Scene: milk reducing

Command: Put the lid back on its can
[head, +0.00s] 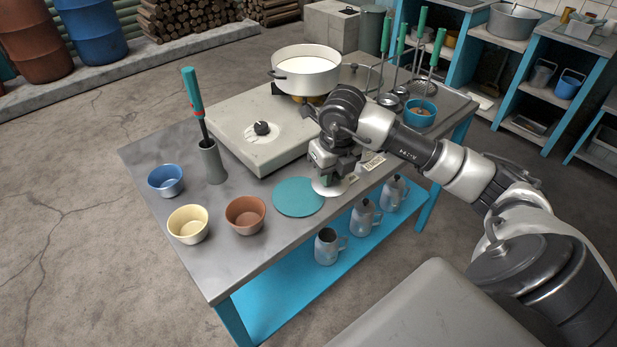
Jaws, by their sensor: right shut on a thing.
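Three grey metal cans with handles stand on the blue lower shelf. The nearest can (327,247) has an open, dark mouth; the middle can (365,218) and far can (393,193) seem to have their tops covered. My right gripper (326,179) points down over the table's front edge, right of the teal round mat. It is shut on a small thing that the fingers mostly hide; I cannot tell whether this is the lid. A pale round disc (333,190) shows just below the fingers. No loose lid is clearly visible elsewhere. My left gripper is not in view.
The grey table (215,257) overhangs the shelf. On it are the teal mat (297,197), brown (246,214), cream (188,224) and blue (166,180) bowls, a tool holder (211,161), a stove (240,128) with a white milk pot (305,70), and upright green-handled tools (401,38).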

